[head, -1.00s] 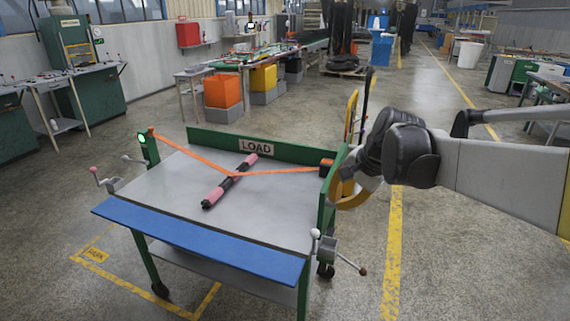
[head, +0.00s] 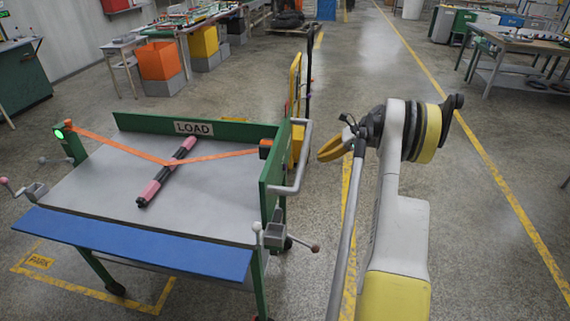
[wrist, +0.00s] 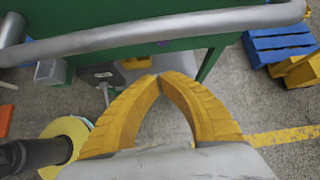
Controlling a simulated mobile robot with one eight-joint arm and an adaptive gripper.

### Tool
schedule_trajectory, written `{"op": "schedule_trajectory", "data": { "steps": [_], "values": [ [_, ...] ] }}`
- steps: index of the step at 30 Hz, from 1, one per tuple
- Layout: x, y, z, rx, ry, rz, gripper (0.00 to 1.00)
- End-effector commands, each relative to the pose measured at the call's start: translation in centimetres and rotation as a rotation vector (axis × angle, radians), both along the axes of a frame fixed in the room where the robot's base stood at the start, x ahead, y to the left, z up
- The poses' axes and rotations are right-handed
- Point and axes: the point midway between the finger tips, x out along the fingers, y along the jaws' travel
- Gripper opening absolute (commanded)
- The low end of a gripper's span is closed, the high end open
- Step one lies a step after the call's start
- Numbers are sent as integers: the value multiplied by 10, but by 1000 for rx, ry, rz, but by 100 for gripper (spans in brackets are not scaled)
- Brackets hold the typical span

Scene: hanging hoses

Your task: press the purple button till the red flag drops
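A small purple spot, probably the purple button (wrist: 163,43), shows on the green cart panel in the wrist view, just under a grey handle bar (wrist: 150,34) and partly hidden by it. My gripper (wrist: 160,77) has its two yellow fingers meeting at the tips, with nothing between them. The tips appear below the purple spot in the picture, apart from it. In the head view my gripper (head: 322,158) is right of the cart's green side panel (head: 273,180), beyond the grey handle. I cannot make out a red flag in either view.
The cart's grey top (head: 110,185) carries a pink and black roll (head: 165,173) under an orange strap (head: 225,155). A green light (head: 59,134) glows at the left post. A crank (head: 285,237) juts from the front right corner. Floor right of the cart is open.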

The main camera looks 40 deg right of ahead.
Motion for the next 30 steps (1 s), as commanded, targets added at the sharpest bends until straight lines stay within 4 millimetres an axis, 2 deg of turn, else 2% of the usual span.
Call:
{"op": "schedule_trajectory", "data": {
  "steps": [1,5,17,23,30],
  "values": [
    [-4,-7,-6,20,2,-18,0],
    [-9,-16,-13,49,9,-43,0],
    [-8,-15,-17,53,10,-44,0],
    [6,-3,-35,52,10,-43,0],
    [35,22,-71,51,10,-42,0]
  ]
}}
